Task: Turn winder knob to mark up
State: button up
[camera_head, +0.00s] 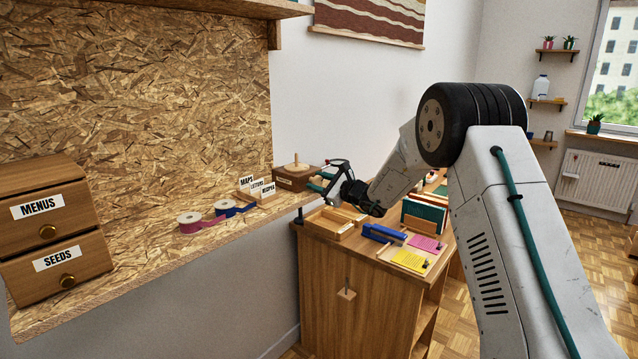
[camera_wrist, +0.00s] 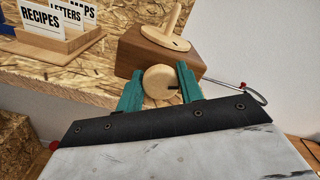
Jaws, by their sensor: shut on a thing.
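The winder is a dark brown wooden box (camera_wrist: 150,51) with a pale disc and upright peg (camera_wrist: 172,25) on top. It also shows in the head view (camera_head: 290,181) at the far end of the shelf. Its round pale knob (camera_wrist: 161,83) faces me on the front of the box. A short dark mark shows on the knob's right side, pointing right in the wrist view. My gripper (camera_wrist: 160,73) is shut on the knob, one teal finger on each side. In the head view my gripper (camera_head: 319,184) is at the box's right end, and the knob is hidden.
A wooden card holder (camera_wrist: 60,44) with labelled cards stands left of the winder. Tape rolls (camera_head: 190,220) and labelled drawers (camera_head: 45,205) are further left on the shelf. A wooden cabinet (camera_head: 340,290) holding a tray, a blue stapler and notes stands below my arm.

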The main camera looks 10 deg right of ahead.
jog(key=o, duration=1)
jog(key=m, duration=0.4)
jog(key=v, duration=0.8)
jog(key=s+a+r+n+g, duration=0.3)
jog(key=s+a+n, duration=0.1)
jog(key=s, duration=0.5)
jog(key=s+a+r+n+g, duration=0.3)
jog(key=s+n, duration=0.3)
jog(key=s, duration=0.3)
jog(key=s+a+r+n+g, duration=0.3)
jog(key=s+a+n+g, duration=0.2)
jog(key=s, duration=0.4)
jog(key=shift+s+a+y, duration=0.2)
jog(key=shift+a+y, duration=0.1)
jog(key=shift+a, duration=0.2)
